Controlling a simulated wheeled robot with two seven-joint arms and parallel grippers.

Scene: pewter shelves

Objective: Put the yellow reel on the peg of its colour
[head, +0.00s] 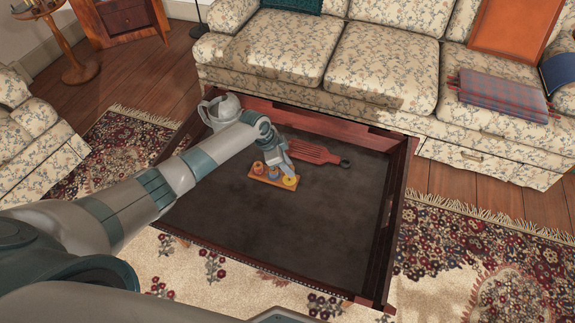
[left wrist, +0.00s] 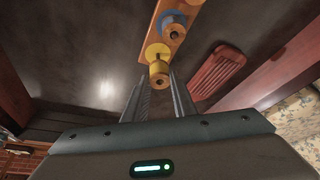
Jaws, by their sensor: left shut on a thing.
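The wooden peg board (head: 262,179) lies on the dark tray-like table top, with blue, yellow and reddish parts along it. It also shows in the left wrist view (left wrist: 181,42), with a blue disc (left wrist: 165,19) beside a yellow one. My left gripper (head: 287,174) is at the board's yellow end, pointing down. In the left wrist view its fingers (left wrist: 159,88) are shut on the yellow reel (left wrist: 159,70), which lines up with the yellow end of the board. The reel also shows in the head view (head: 290,181). I cannot tell whether it is around the peg.
A red slatted board (head: 315,152) with a dark round end lies just behind the peg board. The table has a raised red-brown rim (head: 398,190). Its front and right are clear.

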